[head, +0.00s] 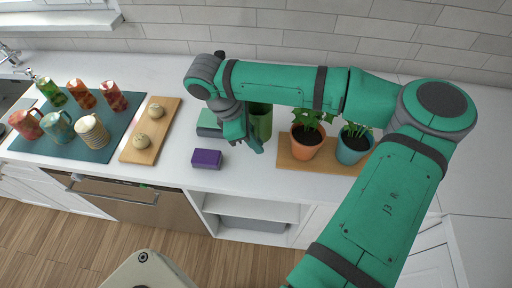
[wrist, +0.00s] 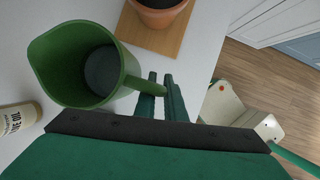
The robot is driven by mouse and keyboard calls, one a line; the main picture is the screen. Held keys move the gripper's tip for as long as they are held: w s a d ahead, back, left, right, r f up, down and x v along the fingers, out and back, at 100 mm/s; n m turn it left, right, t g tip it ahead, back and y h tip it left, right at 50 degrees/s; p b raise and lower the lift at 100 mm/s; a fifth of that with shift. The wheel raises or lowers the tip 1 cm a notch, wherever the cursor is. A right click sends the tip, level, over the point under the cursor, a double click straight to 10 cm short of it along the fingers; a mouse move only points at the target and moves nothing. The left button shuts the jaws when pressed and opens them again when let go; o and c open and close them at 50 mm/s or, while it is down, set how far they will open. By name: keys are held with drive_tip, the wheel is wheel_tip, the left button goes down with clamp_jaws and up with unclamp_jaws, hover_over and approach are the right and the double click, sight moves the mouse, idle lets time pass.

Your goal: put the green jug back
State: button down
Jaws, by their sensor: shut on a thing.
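The green jug (head: 262,122) is at the middle of the counter in the head view, partly hidden behind my arm. In the wrist view the green jug (wrist: 48,62) is upright with its open top facing the camera, and it looks empty. Its handle points right, into my gripper (wrist: 160,82). My gripper (head: 256,147) is shut on the handle. I cannot tell whether the jug's base touches the counter.
A wooden board (head: 290,162) with two potted plants stands right of the jug. A purple block (head: 206,158) and a green box (head: 209,122) are left. Farther left are a board with round items (head: 150,140) and a teal mat (head: 98,155) with several cups. A labelled container (wrist: 17,118) shows in the wrist view.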

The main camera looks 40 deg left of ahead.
drive_tip(key=shift+w+f, duration=0.15)
drive_tip(key=shift+f, duration=1.5)
drive_tip(key=shift+f, duration=0.1)
drive_tip(key=c, duration=1.8)
unclamp_jaws()
drive_tip(key=shift+c, duration=0.2)
drive_tip(key=v, duration=1.2)
